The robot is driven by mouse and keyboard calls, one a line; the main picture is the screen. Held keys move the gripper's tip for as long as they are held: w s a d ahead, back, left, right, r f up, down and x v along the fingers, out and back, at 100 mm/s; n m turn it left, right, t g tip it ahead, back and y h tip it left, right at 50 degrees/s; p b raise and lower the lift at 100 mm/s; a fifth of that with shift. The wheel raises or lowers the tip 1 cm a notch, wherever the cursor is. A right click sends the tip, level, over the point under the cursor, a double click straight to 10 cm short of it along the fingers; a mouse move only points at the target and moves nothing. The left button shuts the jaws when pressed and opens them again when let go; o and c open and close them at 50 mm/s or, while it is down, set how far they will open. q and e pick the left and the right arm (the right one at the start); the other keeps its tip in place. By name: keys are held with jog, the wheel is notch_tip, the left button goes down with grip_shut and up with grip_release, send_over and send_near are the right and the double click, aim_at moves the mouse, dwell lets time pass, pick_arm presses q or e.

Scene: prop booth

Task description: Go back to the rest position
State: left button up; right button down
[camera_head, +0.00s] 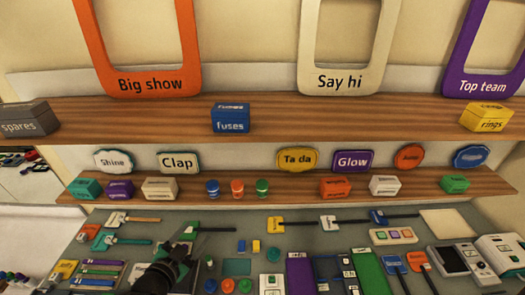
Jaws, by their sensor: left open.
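My left gripper (188,247) reaches in from the bottom edge, left of the middle, over the grey table. It is dark, open, and nothing shows between its fingers. It is close to small coloured pieces on the table, and whether it touches any of them cannot be told. My right gripper is not in view.
Two wooden shelves (300,119) cross behind the table, holding labelled boxes such as the blue fuses box (231,118). Large frames (151,84) stand on the upper one. Paddles, a green panel (371,276) and devices (449,259) crowd the table (320,238).

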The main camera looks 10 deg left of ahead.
pick_arm(q)
jog(key=d+r+t+h, duration=0.1)
jog(key=d+r+t, duration=0.3)
jog(key=r, duration=1.1)
jog(key=d+r+t+h, duration=0.1)
jog(key=d+r+t, duration=0.25)
jog(key=r, duration=1.15)
jog(key=s+d+r+n+t, duration=0.1)
jog(key=s+r+n+t, duration=0.1)
jog(key=s+r, duration=0.5)
jog(key=s+d+r+n+t, duration=0.1)
jog(key=s+r+t, duration=0.3)
jog(key=r, duration=0.9)
jog(key=s+n, duration=0.1)
jog(key=s, duration=0.2)
jog(key=shift+n, duration=0.3)
jog(key=shift+w, duration=0.1)
